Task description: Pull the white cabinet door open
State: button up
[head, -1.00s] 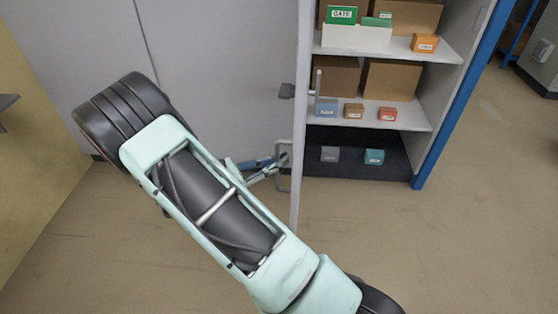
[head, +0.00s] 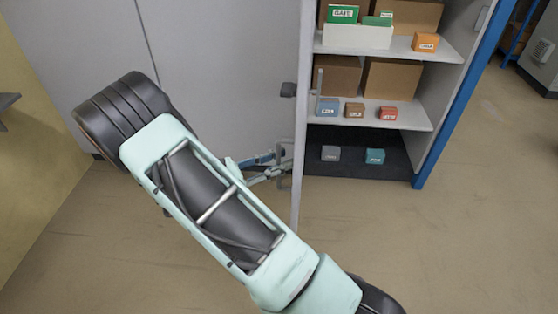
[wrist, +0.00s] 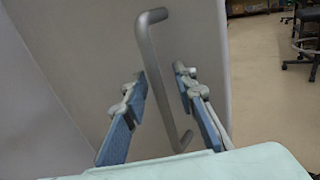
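The white cabinet door (head: 225,80) stands swung out, with shelves showing to the right of its free edge. Its grey bar handle (wrist: 161,75) runs at a slant across the wrist view; in the head view the handle (head: 284,180) is low near that edge, partly behind the fingers. My gripper (wrist: 161,76) is open, with one blue finger on each side of the bar. Gaps show between bar and fingers. In the head view my gripper (head: 284,163) is small and partly hidden at the handle.
Inside the cabinet, shelves (head: 440,124) hold brown cartons (head: 392,80) and several small coloured boxes (head: 388,113). A blue edge (head: 452,100) bounds the cabinet at right. A yellowish wall (head: 40,150) is at left. The floor (head: 480,210) right of the door is clear.

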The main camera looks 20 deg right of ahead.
jog(key=s+a, duration=0.1)
jog(key=a, duration=1.1)
jog(key=shift+s, duration=0.15)
